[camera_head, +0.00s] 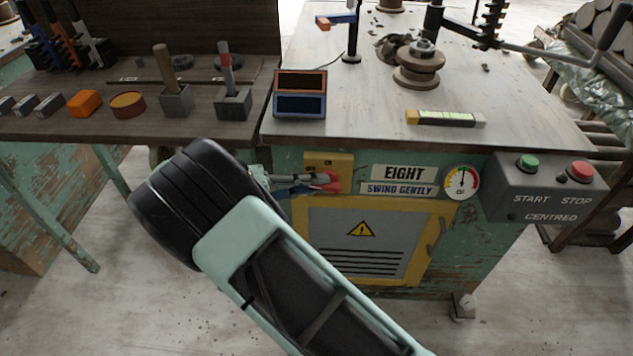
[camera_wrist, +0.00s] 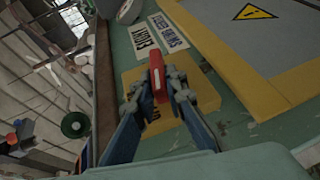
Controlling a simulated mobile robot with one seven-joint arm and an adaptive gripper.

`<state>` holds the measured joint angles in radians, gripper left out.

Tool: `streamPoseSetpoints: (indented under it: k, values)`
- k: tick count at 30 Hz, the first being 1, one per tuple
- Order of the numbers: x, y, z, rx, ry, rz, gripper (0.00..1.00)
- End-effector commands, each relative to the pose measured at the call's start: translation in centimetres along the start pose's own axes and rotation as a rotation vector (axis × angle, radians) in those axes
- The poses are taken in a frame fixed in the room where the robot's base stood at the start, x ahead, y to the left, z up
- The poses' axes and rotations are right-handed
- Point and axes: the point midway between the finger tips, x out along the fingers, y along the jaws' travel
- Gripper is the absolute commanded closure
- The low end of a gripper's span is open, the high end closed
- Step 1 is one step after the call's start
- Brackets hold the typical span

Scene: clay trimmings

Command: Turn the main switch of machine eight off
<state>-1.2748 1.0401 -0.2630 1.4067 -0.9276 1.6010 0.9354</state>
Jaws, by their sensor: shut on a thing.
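The main switch is a red handle (camera_head: 326,183) on a yellow plate (camera_head: 333,162) on the front of the green machine, left of the sign EIGHT (camera_head: 404,173). My gripper (camera_head: 305,183) reaches it from the left and is shut on the handle. In the wrist view the red handle (camera_wrist: 156,72) stands between the two fingertips of my gripper (camera_wrist: 155,88), with the yellow plate (camera_wrist: 205,97) behind it. The fingers hide part of the plate and its lettering, so I cannot read the switch position.
A yellow-framed panel (camera_head: 428,270) with a warning sign lies below. A gauge (camera_head: 462,182) and a box with START and STOP buttons (camera_head: 548,188) sit to the right. A dark bench (camera_head: 60,122) with tools is at left.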

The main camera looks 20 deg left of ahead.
Motion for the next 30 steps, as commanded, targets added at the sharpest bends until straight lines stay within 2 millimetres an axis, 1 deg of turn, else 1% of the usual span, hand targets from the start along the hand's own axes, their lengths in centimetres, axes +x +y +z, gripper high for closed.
streamPoseSetpoints:
  k: [1,6,12,29,30]
  values:
    - [0.06,-0.35,0.08,-0.015,-0.001,0.032,1.00]
    - [0.07,-0.56,0.09,-0.050,-0.001,0.115,1.00]
    - [0.11,-0.59,0.08,-0.073,-0.002,0.173,1.00]
    - [0.19,-0.56,0.13,-0.084,-0.004,0.196,1.00]
    - [0.19,-0.56,0.13,-0.084,-0.004,0.196,0.84]
